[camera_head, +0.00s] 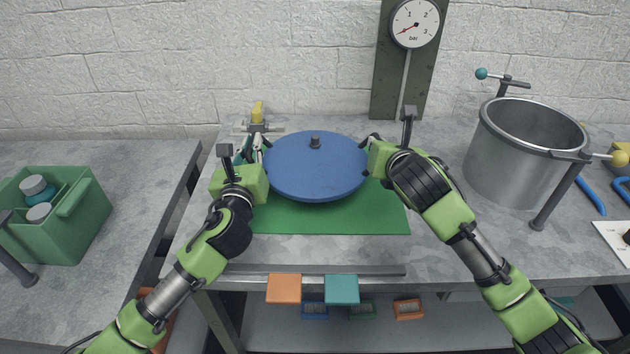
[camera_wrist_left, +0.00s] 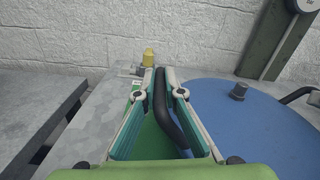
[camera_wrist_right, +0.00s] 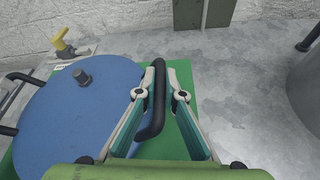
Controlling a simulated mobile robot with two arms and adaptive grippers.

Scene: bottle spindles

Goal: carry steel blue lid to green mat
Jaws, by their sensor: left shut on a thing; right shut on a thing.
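The steel blue lid (camera_head: 314,172) is a round blue disc with a dark knob at its centre and dark bar handles at its sides. It is over the green mat (camera_head: 330,218); I cannot tell whether it touches the mat. My left gripper (camera_head: 252,150) is shut on the lid's left handle, which shows between its fingers in the left wrist view (camera_wrist_left: 168,110). My right gripper (camera_head: 372,152) is shut on the right handle, seen between its fingers in the right wrist view (camera_wrist_right: 155,100). The lid looks about level. Parts of both handles are hidden by the fingers.
A steel pot (camera_head: 520,150) stands right of the mat, with clamp arms at its rim. A yellow-handled valve (camera_head: 257,112) is behind the lid. A pressure gauge (camera_head: 415,24) is on a post at the back. A green crate (camera_head: 60,215) stands on the left table.

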